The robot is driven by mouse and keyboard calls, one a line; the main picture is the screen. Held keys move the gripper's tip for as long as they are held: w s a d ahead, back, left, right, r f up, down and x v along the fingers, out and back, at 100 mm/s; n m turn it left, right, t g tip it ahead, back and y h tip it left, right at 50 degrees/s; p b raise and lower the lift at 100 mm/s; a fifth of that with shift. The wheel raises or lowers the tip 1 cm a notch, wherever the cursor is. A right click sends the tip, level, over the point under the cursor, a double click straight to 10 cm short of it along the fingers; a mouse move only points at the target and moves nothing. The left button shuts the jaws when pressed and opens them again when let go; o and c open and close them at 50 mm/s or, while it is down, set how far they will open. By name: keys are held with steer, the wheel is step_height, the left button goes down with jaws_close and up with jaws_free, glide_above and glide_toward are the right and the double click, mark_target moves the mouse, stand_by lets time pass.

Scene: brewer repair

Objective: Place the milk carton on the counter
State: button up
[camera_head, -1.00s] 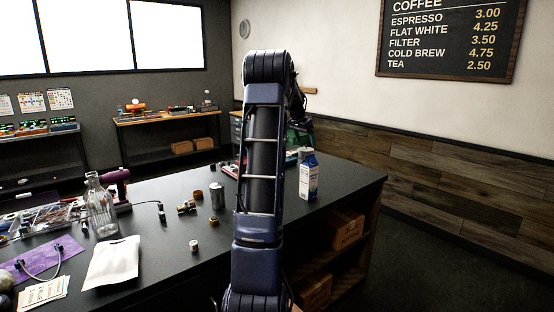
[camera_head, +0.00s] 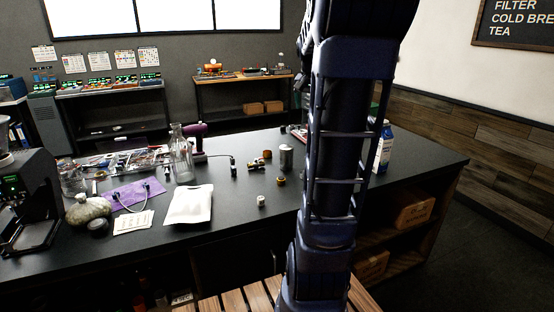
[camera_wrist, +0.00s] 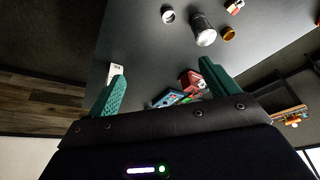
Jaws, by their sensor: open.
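The blue-and-white milk carton (camera_head: 384,150) stands upright on the right part of the dark counter (camera_head: 250,205), partly hidden behind my arm in the head view. In the wrist view a small white piece that looks like the carton (camera_wrist: 115,70) shows just beyond the left green finger, which hides most of it. My gripper (camera_wrist: 165,82) is open, with nothing between its two green fingers. In the head view my arm hides the gripper.
A steel can (camera_head: 286,158), a glass bottle (camera_head: 182,160), a white pouch (camera_head: 190,204) and a purple cloth (camera_head: 133,193) lie or stand left of my arm. In the wrist view a red box (camera_wrist: 190,80) shows near the right finger. Wooden slats (camera_head: 240,298) are at the near edge.

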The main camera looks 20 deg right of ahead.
steer(key=s+a+f+n+y, duration=0.1)
steer(key=s+a+f+n, duration=0.2)
steer(key=s+a, duration=0.3)
steer(key=s+a+f+n+t, duration=0.1)
steer(key=s+a+f+n, duration=0.1)
steer(key=s+a, duration=0.5)
steer(key=s+a+f+n+y, duration=0.1)
steer(key=s+a+f+n, duration=0.2)
steer(key=s+a, duration=0.4)
steer(key=shift+a+f+n+y, duration=0.3)
steer(key=shift+a+f+n, duration=0.1)
steer(key=shift+a, duration=0.7)
